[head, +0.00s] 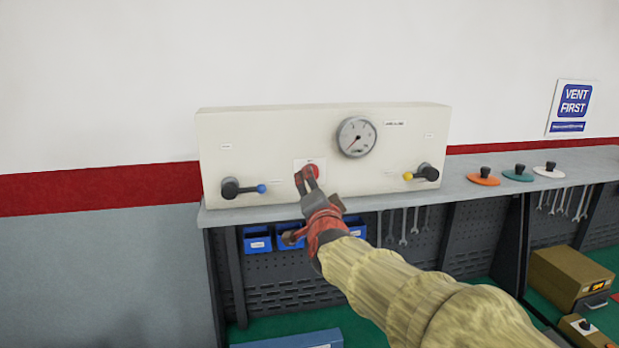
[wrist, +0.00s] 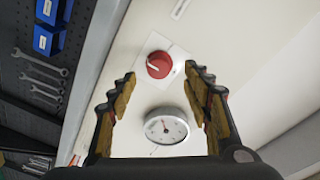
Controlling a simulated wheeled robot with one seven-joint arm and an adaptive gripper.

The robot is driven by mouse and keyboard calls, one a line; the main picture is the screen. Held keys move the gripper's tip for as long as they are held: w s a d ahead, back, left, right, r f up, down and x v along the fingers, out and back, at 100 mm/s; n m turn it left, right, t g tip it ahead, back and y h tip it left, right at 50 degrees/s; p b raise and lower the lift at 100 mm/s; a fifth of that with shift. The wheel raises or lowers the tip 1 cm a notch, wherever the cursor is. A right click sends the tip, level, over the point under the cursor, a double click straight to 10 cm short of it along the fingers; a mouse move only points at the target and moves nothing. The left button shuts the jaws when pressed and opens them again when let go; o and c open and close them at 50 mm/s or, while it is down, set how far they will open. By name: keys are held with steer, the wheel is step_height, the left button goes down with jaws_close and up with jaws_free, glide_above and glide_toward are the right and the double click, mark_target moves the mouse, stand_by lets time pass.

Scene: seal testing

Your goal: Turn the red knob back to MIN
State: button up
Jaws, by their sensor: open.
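The red knob (wrist: 159,64) is on a white plate on the front of the cream panel box (head: 262,130). In the wrist view a white pointer line shows on its face, toward the left edge. The MIN mark is too small to read. In the head view the knob (head: 312,171) is partly hidden behind my fingers. My gripper (head: 307,181) is in front of the knob. In the wrist view my gripper (wrist: 164,76) is open, with one finger on each side of the knob's line and a gap to both; I cannot tell how far off the knob is.
A round gauge (head: 356,137) sits above and right of the knob. A blue-tipped lever (head: 245,188) is at left, a yellow-tipped lever (head: 420,174) at right. Coloured discs with black knobs stand on the grey shelf (head: 460,188). Blue bins (head: 257,239) and wrenches hang below.

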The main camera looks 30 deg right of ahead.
steer(key=shift+p+x, duration=0.6)
steer(key=shift+x, duration=2.45)
steer(key=shift+d, duration=0.15)
steer(key=shift+c, duration=1)
steer(key=c, duration=1)
steer(key=shift+o, duration=0.2)
